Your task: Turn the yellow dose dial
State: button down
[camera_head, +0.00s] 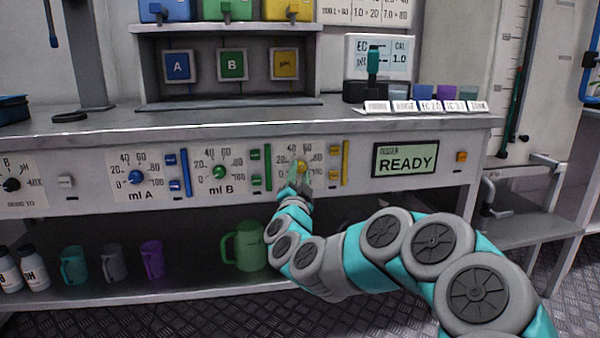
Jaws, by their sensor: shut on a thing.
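The yellow dose dial (302,167) sits on the bench's front panel, right of the blue dial (136,177) marked ml A and the green dial (219,172) marked ml B. My gripper (300,175) is at the yellow dial, shut on it. My gripper and wrist hide the dial's lower part and the label below it. The dial's pointer direction is too small to tell. The scale numbers above and beside it show.
A display (405,159) reads READY.

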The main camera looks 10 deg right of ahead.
jog(key=shift+d, duration=0.1)
dwell(0.4)
jog(key=c, duration=0.5)
grip_release()
jog(key=v, duration=0.7)
jog(key=shift+s, duration=0.3)
jog(key=shift+f, duration=0.1)
jog(key=shift+a, duration=0.3)
